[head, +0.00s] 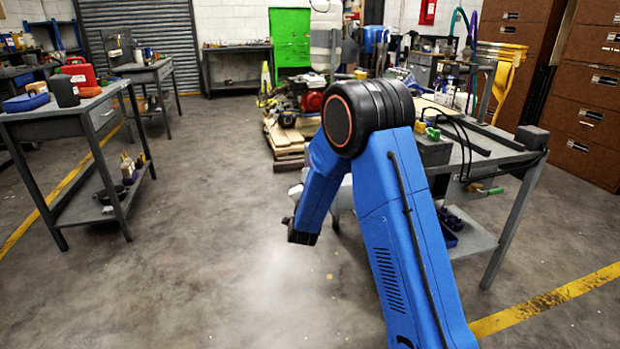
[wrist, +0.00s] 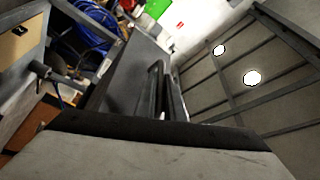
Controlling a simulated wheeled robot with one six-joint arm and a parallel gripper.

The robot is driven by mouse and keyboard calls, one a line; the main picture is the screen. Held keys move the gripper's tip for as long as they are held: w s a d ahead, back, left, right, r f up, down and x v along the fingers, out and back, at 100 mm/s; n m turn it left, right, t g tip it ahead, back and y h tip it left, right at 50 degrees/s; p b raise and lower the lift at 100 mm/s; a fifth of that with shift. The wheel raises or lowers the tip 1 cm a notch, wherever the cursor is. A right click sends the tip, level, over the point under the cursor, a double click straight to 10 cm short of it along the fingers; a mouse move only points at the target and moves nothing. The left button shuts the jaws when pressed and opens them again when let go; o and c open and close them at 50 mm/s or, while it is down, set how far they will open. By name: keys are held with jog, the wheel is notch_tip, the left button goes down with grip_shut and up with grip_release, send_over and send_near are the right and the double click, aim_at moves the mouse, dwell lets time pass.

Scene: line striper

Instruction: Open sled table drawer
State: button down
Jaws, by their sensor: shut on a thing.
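A grey metal workbench (head: 507,150) stands at the right in the head view, beside my blue arm. My arm bends down in front of it, and its dark wrist end (head: 302,236) shows low to the left of the bench. The fingertips are hidden in the head view. In the wrist view a dark grey panel (wrist: 130,68), seemingly the drawer front, stands close ahead at a tilt. My gripper (wrist: 166,103) is against it, shut on a dark narrow part that looks like its handle. I cannot tell how far the drawer is out.
Another grey bench (head: 75,112) with a drawer and a lower shelf stands at the left. A pallet (head: 287,140) with an engine is behind my arm. Brown cabinets (head: 590,110) line the right side. The concrete floor (head: 215,220) at the left middle is clear.

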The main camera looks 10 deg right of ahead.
jog(key=c, duration=2.1)
grip_release()
jog(key=v, duration=1.7)
jog(key=shift+s, duration=0.2)
